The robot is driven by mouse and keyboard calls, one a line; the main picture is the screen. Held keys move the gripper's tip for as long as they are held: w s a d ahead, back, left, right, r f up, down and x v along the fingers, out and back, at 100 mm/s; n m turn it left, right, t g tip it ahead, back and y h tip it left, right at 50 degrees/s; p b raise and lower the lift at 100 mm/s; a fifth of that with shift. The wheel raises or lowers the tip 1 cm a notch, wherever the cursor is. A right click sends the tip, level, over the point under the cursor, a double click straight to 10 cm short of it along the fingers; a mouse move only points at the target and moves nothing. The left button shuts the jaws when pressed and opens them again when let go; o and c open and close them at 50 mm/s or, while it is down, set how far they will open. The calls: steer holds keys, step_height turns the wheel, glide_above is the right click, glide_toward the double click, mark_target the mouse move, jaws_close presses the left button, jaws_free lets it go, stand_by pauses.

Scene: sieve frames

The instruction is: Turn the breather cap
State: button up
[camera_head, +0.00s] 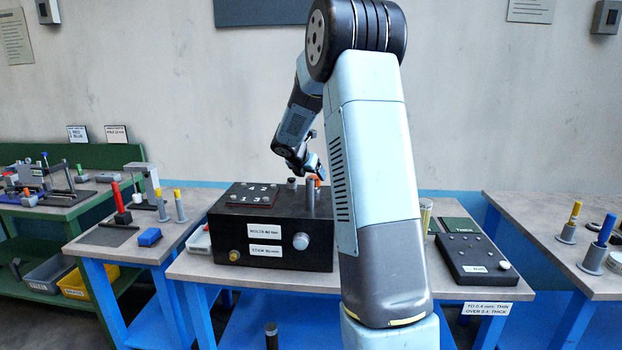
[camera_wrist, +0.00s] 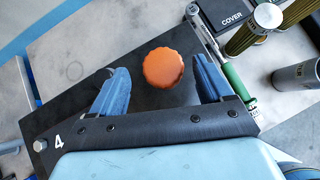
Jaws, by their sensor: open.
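The breather cap is a round orange knob with a ridged edge; in the wrist view the cap (camera_wrist: 163,68) sits over the top of the black box. My gripper (camera_wrist: 161,76) is open, with one blue finger to the left of the cap and one to the right. Clear gaps show between the cap and both fingers. In the head view my gripper (camera_head: 316,170) is over the back of the black box (camera_head: 285,268), and only a little orange shows beside it. How far the fingertips are above the cap is hard to tell.
In the wrist view a green-handled tool (camera_wrist: 236,82), a plate marked COVER (camera_wrist: 232,18) and ribbed cylinders (camera_wrist: 268,17) lie to the right. In the head view a grey post (camera_head: 311,196) stands on the box near my gripper. A dark panel (camera_head: 470,256) lies at right.

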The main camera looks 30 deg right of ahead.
steer(key=v, duration=1)
steer(key=shift+a, duration=0.2)
steer(key=shift+s+r, duration=0.1)
steer(key=shift+r, duration=0.05)
